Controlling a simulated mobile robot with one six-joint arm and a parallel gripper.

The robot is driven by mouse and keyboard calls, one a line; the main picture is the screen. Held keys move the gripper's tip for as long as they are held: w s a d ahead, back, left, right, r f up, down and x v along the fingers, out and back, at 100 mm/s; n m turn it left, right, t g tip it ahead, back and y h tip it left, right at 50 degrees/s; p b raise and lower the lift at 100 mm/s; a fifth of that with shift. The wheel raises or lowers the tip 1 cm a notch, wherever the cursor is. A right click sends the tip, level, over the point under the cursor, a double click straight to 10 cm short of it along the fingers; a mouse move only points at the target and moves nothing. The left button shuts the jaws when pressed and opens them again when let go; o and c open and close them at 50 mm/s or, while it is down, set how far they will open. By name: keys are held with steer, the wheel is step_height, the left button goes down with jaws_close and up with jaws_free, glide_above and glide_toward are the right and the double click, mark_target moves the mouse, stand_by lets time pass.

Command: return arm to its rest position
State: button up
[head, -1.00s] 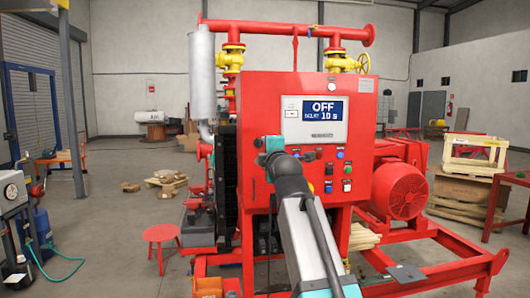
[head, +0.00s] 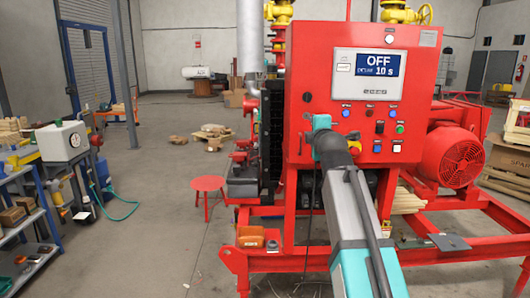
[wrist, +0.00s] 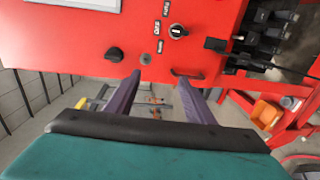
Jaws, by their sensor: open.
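The red control panel (head: 300,70) fills the middle of the head view. Its display (head: 368,67) reads OFF with 10 s below, and knobs and coloured buttons sit under it. My arm (head: 350,210) reaches up from the bottom, its wrist in front of the panel's lower left. My gripper (wrist: 159,76) shows in the wrist view with two purple fingers apart and nothing between them. The panel's red face (wrist: 95,45) and a black knob (wrist: 114,55) lie beyond the fingertips. In the head view the fingers are hidden.
The red skid frame (head: 290,262) runs low in front. A red motor (head: 450,157) is at right and a red stool (head: 208,184) at left. A blue shelf (head: 45,215) stands at far left. Open floor (head: 165,235) lies between shelf and skid.

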step_height(320, 180, down, 33)
steer(key=w+g, duration=0.1)
steer(key=g, duration=0.4)
steer(key=s+f+m+g, duration=0.15)
steer(key=s+f, duration=0.45)
steer(key=f, duration=0.8)
steer(key=s+f+m+g, duration=0.1)
steer(key=s+f+g, duration=0.3)
steer(key=f, duration=1)
steer(key=s+f+m+g, duration=0.4)
steer(key=s+f+g, duration=0.1)
steer(key=s+f, duration=1.7)
steer(key=s+f+m+g, duration=0.3)
steer(key=s+m+g, duration=0.3)
steer(key=s, duration=2.1)
steer(key=m, duration=0.5)
steer(key=shift+m+g, duration=0.35)
steer(key=shift+a, duration=0.1)
